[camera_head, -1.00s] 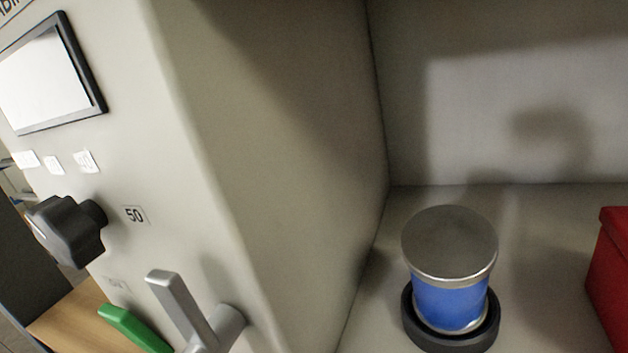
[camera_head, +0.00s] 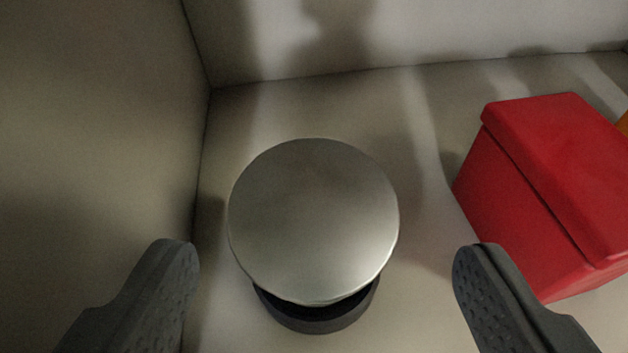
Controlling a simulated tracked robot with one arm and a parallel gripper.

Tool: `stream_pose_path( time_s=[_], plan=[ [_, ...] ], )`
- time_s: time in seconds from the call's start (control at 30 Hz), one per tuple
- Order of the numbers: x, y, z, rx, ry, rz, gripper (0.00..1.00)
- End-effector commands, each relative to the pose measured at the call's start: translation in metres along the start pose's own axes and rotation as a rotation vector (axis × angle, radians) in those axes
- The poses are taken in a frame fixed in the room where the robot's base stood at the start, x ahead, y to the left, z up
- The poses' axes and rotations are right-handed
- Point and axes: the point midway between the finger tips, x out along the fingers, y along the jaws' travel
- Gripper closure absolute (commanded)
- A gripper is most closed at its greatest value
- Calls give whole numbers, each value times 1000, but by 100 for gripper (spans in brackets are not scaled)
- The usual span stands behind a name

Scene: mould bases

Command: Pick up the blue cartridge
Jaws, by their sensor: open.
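The cartridge (camera_head: 313,220) stands upright in a dark round base (camera_head: 318,316), seen from almost straight above. Its round silver lid hides its blue side in this view. My gripper (camera_head: 326,255) is open, with one dark finger to the left of the cartridge and one to the right. Both fingers are apart from it, with a clear gap on each side. Nothing is between the fingers' tips except the view of the cartridge and its base. How far the fingertips are above the shelf floor is hard to tell.
A red lidded box (camera_head: 545,195) stands to the right, close to my right finger in the picture. A beige wall (camera_head: 95,130) rises on the left and another wall (camera_head: 450,30) closes the back. An orange thing shows at the right edge.

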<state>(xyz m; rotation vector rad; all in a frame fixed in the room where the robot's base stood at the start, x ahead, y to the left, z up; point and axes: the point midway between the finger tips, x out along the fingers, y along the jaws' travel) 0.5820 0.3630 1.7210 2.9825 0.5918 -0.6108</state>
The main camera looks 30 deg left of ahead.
Motion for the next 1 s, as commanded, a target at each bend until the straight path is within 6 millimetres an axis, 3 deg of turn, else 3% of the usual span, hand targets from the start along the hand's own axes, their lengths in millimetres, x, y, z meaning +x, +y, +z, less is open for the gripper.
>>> stream_pose_path(
  time_s=[0.33, 0.67, 0.9, 1.0],
  plan=[
    [18, -2, 2, 0, 3, 1, 28],
    [55, -3, 7, 1, 2, 1, 28],
    [58, -2, 8, 1, 4, 1, 28],
    [58, -2, 8, 0, 4, 1, 53]
  ],
)
